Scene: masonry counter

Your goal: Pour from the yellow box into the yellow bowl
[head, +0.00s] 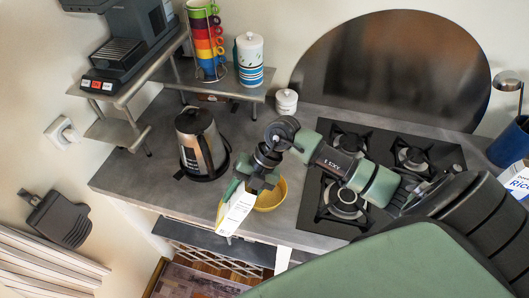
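The yellow box (236,213) shows mostly a white face with a yellow edge on its left side. It is tilted, at the front edge of the counter. My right gripper (243,187), on the arm reaching in from the right, appears shut on the box's upper end; the fingertips are partly hidden. The yellow bowl (272,200) stands on the counter just right of the box, partly hidden by the gripper and box. I cannot see the bowl's contents or whether the box touches it. My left gripper is not in view.
A steel kettle (201,142) stands left of the bowl. A black gas stove (380,170) lies to the right. A metal shelf (225,84) holds stacked colored cups (205,45), a white-and-blue canister (250,60) and a coffee machine (125,45). A small white jar (286,102) stands behind.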

